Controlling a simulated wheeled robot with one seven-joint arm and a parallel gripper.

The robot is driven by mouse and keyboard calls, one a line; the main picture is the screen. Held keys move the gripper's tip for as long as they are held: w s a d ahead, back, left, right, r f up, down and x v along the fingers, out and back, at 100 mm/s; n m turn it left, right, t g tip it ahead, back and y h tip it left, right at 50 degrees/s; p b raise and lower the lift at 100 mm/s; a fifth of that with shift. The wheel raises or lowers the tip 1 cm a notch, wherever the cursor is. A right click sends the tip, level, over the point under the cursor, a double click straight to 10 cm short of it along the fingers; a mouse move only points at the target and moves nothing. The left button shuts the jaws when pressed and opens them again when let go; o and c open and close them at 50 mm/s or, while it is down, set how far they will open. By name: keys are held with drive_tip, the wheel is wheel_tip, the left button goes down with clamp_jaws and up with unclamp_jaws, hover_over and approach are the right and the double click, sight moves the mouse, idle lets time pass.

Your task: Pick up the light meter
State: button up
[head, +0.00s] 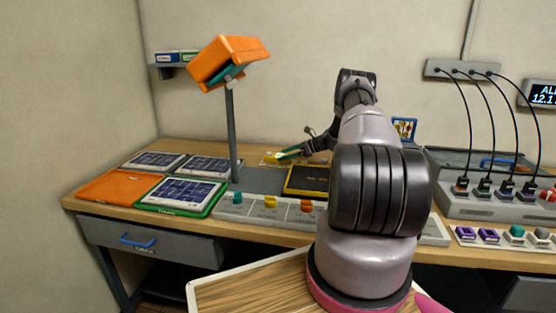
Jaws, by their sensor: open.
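I cannot tell for sure which thing is the light meter. A small yellow item (270,159) lies on the desk towards the back, just left of my gripper (290,153). Whether the fingers touch the item is too small to tell. A dark panel with a yellow frame (306,180) lies nearer, partly hidden by my arm.
An orange lamp head (230,62) stands on a grey post (231,130) left of my gripper. Solar panels (181,193) and an orange mat (110,186) cover the desk's left. A control strip (252,207) lines the front. A charging box with cables (480,200) stands right.

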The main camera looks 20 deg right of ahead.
sight(281, 155)
drive_tip(key=x, duration=0.4)
drive_tip(key=shift+a+f, duration=0.1)
drive_tip(key=shift+a, duration=0.05)
drive_tip(key=c, duration=1.4)
